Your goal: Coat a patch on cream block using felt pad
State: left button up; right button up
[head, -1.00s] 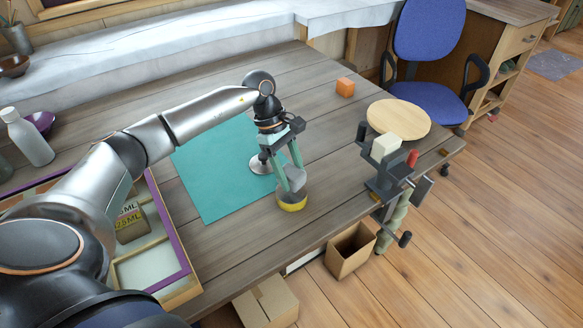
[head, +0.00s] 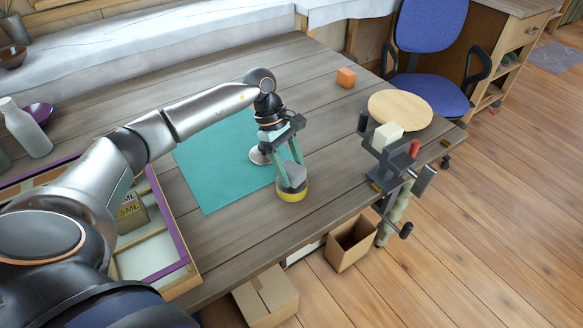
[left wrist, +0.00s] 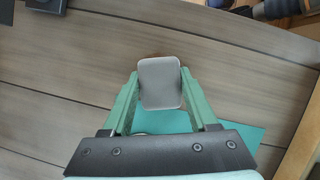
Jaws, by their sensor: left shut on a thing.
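The cream block (head: 387,134) is held in the jaws of a dark vise (head: 386,166) at the table's right edge. My left gripper (head: 289,168) is shut on the grey felt pad (head: 296,175) and points down over the table. In the left wrist view the pad (left wrist: 160,83) sits between the two green fingers, and the tin does not show there. My right gripper is not in view.
A purple-edged tray (head: 171,226) stands left. Table between tin and vise is clear.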

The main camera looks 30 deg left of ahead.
aim_at(299, 172)
pick_arm(q)
jog(key=shift+f+b, duration=0.45)
jog(key=shift+f, duration=0.05)
dwell(0.3)
jog(key=shift+s+f+b, duration=0.1)
jog(key=shift+f+b, duration=0.1)
jog(key=shift+b, duration=0.1)
dwell(1.4)
jog(key=shift+r+p, duration=2.05)
jog(key=shift+r, duration=1.65)
jog(key=s+d+r+m+g+y+p, duration=0.1)
jog(key=s+d+r+m+g+y, duration=0.1)
jog(key=s+d+m, duration=0.3)
jog(key=s+d+r+m+g+y, duration=0.2)
jog(key=s+d+r+m, duration=0.2)
jog(key=m, duration=0.8)
jog(key=shift+s+d+r+y+p, duration=0.2)
jog(key=shift+s+d+y+p, duration=0.1)
jog(key=shift+s+d+p, duration=0.25)
